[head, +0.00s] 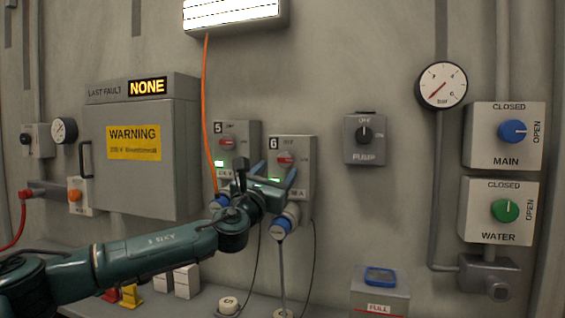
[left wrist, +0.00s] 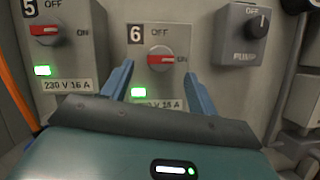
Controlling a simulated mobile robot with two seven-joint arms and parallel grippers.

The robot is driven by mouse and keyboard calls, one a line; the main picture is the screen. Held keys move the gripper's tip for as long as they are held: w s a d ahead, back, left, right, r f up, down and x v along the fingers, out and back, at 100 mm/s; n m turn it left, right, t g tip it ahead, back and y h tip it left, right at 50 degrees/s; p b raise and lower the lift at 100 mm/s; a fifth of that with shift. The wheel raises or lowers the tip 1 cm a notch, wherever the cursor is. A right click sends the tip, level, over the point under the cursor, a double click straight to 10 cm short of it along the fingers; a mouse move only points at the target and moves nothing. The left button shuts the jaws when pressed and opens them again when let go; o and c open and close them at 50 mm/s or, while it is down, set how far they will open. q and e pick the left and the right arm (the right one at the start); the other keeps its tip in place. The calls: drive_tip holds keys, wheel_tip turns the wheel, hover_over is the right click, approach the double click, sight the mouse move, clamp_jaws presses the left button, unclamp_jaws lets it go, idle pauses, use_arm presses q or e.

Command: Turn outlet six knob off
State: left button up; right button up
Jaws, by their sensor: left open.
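Outlet six (head: 305,150) is a grey wall box marked 6. Its red knob (head: 285,159) also shows in the left wrist view (left wrist: 162,60), lying about level toward the ON mark, with OFF above. A green light (left wrist: 138,92) is lit below it. My left gripper (head: 275,173) is open, with its blue fingers pointing at the box. In the left wrist view the fingers (left wrist: 159,76) stand to the left and right below the knob, with nothing between them. I cannot tell whether they touch the box. My right gripper is not in view.
Outlet five (head: 243,132), with a similar red knob and green light, is close on the left. The pump switch (head: 364,140) is to the right. Blue-capped plugs (head: 281,228) and cables hang below the outlets. An orange cable (head: 204,110) runs down near outlet five.

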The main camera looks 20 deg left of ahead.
sight(284, 161)
use_arm(q)
drive_tip(key=shift+x, duration=2.25)
drive_tip(key=c, duration=1)
